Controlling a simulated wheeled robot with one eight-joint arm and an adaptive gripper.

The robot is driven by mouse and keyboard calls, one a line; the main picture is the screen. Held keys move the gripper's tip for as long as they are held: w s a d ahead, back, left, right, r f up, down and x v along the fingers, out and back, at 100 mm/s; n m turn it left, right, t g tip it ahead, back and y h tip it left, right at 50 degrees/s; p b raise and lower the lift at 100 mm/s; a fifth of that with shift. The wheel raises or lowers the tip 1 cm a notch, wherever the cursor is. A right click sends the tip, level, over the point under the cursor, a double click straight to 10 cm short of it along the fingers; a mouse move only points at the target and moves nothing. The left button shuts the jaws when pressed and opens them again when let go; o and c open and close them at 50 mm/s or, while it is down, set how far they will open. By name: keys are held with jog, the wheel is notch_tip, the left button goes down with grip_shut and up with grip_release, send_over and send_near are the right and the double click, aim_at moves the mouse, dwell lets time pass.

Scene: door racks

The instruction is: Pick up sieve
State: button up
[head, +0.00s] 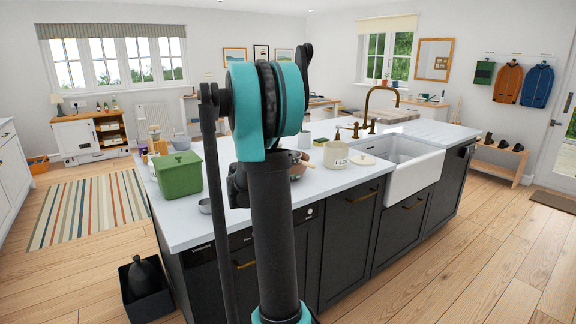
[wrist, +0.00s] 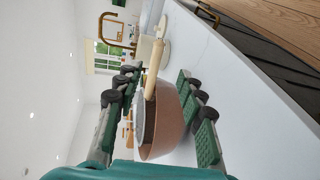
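In the head view, my arm hides most of what seems to be the same copper vessel (head: 298,170), and hides the fingers.
On the island worktop (head: 225,228) stand a green bin (head: 179,176), a small metal cup (head: 205,206), a cream flour canister (head: 336,154) and a round lid (head: 364,159). A white sink (head: 412,178) and brass tap lie to the right. The worktop's front right is clear.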

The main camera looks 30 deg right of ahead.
aim_at(310, 166)
jog(key=shift+s+r+x, duration=0.1)
jog(key=shift+s+x, duration=0.05)
jog(key=shift+x, duration=1.6)
jog(key=shift+s+r+x, duration=0.1)
jog(key=shift+r+x, duration=0.05)
jog(key=shift+x, duration=1.6)
jog(key=shift+d, duration=0.1)
grip_shut()
